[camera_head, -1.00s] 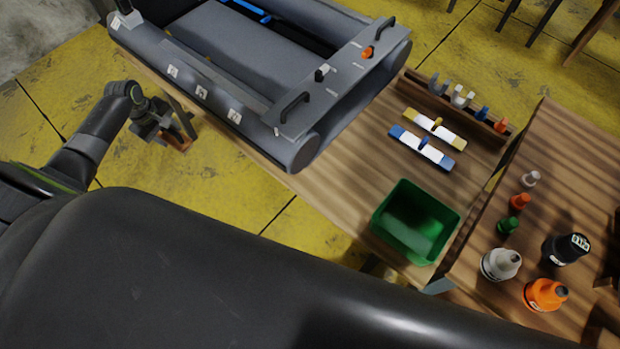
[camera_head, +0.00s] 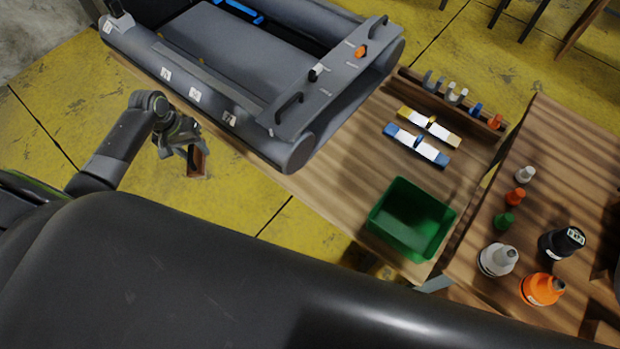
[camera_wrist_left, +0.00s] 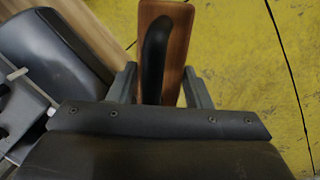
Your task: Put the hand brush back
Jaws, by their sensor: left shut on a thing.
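The hand brush, a reddish-brown wooden block with a black handle, is held in my left gripper (camera_head: 188,148). In the head view only a small part of the brush (camera_head: 198,166) shows below the jaws, over the yellow floor beside the table's left side. In the left wrist view the brush (camera_wrist_left: 179,45) lies between the two fingers of my left gripper (camera_wrist_left: 163,88), which are shut on it. The brush's underside is hidden. My right gripper is not in view.
The grey inflatable boat (camera_head: 225,55) lies on the wooden table (camera_head: 345,165), close to my left gripper. A green bin (camera_head: 385,205), two striped blocks and a rack (camera_head: 455,97) stand right of it. A second table (camera_head: 535,135) holds several bottles. Open floor (camera_head: 235,195) lies below the gripper.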

